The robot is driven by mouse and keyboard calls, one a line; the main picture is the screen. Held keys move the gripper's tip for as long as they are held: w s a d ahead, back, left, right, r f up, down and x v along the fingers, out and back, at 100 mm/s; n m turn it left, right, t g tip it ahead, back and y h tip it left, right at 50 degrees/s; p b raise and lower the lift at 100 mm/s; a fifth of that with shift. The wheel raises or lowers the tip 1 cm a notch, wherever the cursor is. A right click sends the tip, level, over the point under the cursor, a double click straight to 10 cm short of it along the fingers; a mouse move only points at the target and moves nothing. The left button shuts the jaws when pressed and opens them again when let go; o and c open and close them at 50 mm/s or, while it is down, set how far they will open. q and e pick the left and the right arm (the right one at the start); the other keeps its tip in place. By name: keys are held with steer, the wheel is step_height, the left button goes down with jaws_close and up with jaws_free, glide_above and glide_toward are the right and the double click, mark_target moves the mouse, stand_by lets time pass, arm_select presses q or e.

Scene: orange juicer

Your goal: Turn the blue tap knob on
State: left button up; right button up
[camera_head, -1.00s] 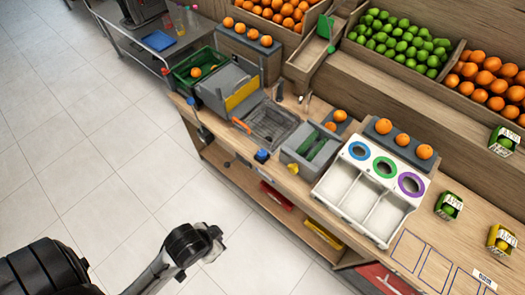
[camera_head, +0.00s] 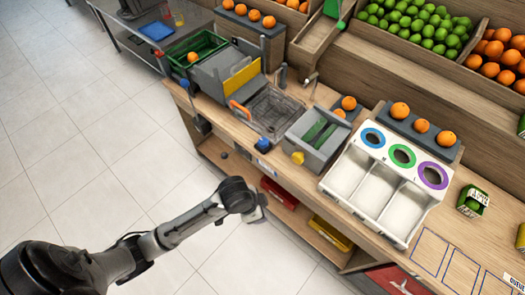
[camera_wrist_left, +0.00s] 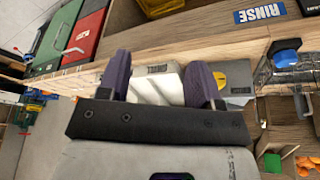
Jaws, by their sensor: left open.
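The blue tap knob (camera_head: 263,143) sits at the front edge of the wooden counter, below the dark mesh basin. It also shows at the right of the left wrist view (camera_wrist_left: 286,50), beside the blue RINSE label. My left gripper (camera_wrist_left: 160,84) is open, its two dark purple fingers spread, with the blue knob outside them to the right. In the head view my left gripper (camera_head: 259,206) is mostly hidden by its wrist and hangs in front of the counter, below and apart from the knob. My right gripper is not in view.
A yellow knob (camera_head: 297,158) on the grey box is right of the blue one. A white three-hole sorter (camera_head: 365,180) stands further right. Red (camera_head: 279,193) and yellow (camera_head: 330,232) bins sit on the lower shelf. Floor left of the counter is clear.

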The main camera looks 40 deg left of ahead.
arm_select(q)
steer(key=o, duration=0.3)
steer(key=w+a+f+m+b, duration=0.1)
steer(key=w+a+f+b, duration=0.1)
steer(key=w+f+b, duration=0.3)
steer(key=shift+w+f+m, duration=0.35)
steer(key=shift+w+m, duration=0.05)
steer(key=shift+w, duration=0.75)
steer(key=h+b, duration=0.1)
steer(key=b, duration=2.2)
glide_toward(263, 141)
steer(key=b+x, duration=0.3)
steer(key=x, duration=0.4)
steer(key=shift+d+f, duration=0.1)
steer(key=shift+f, duration=0.25)
steer(key=shift+x, duration=0.85)
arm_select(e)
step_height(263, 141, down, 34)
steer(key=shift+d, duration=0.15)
arm_select(q)
steer(key=shift+w, duration=0.1)
steer(key=shift+c, duration=0.4)
steer(key=c, duration=0.8)
steer(key=shift+c, duration=0.2)
